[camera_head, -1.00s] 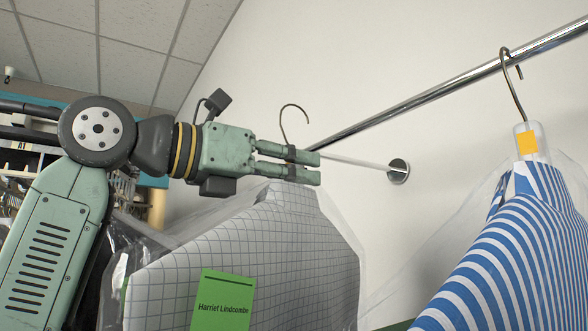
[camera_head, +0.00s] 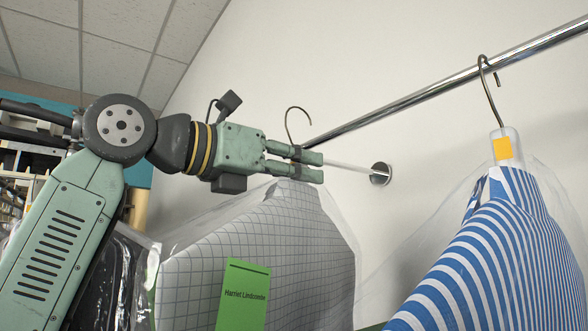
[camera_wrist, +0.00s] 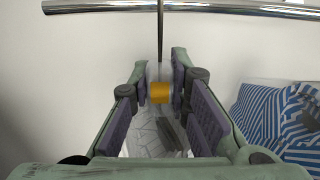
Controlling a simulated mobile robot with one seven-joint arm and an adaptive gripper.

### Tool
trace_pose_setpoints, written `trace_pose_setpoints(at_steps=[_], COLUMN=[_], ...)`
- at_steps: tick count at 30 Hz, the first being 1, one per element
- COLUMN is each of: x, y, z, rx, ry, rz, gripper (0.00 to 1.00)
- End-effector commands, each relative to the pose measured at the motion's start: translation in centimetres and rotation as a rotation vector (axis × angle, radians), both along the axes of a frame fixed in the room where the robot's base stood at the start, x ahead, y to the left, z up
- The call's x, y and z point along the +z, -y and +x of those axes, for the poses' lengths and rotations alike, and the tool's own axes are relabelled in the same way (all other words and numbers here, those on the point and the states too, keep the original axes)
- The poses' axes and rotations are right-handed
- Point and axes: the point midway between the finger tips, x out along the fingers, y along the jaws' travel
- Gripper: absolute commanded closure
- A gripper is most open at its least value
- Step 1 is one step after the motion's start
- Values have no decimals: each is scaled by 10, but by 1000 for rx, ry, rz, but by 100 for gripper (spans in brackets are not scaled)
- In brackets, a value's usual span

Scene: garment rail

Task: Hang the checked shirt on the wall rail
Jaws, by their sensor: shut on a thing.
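The checked shirt (camera_head: 290,225) is grey with a grid pattern, in a clear bag with a green name tag (camera_head: 245,294). My gripper (camera_head: 322,167) is shut on the neck of its hanger, just under the hook (camera_head: 288,122). In the wrist view my gripper (camera_wrist: 166,95) has an orange band (camera_wrist: 160,92) between its fingers, and the hanger's stem (camera_wrist: 160,35) runs up past the rail. The chrome wall rail (camera_head: 400,93) runs from centre to upper right. The hook's open top stands near the rail's left end; whether it touches the rail I cannot tell.
A blue-striped shirt (camera_head: 500,255) in a clear bag hangs on the rail at the right, and also shows in the wrist view (camera_wrist: 270,115). A wall bracket (camera_head: 380,174) carries the rail. The rail between the two hangers is bare.

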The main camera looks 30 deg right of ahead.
Motion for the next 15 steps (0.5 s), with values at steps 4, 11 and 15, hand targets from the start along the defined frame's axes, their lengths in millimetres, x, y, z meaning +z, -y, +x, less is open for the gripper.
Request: trace_pose_setpoints(at_steps=[4,11,15], x=[1,1,1], y=[0,2,8], z=[0,0,0], rx=[0,0,0], ry=[0,0,1], rz=[-2,-1,-1], gripper=[100,100,100])
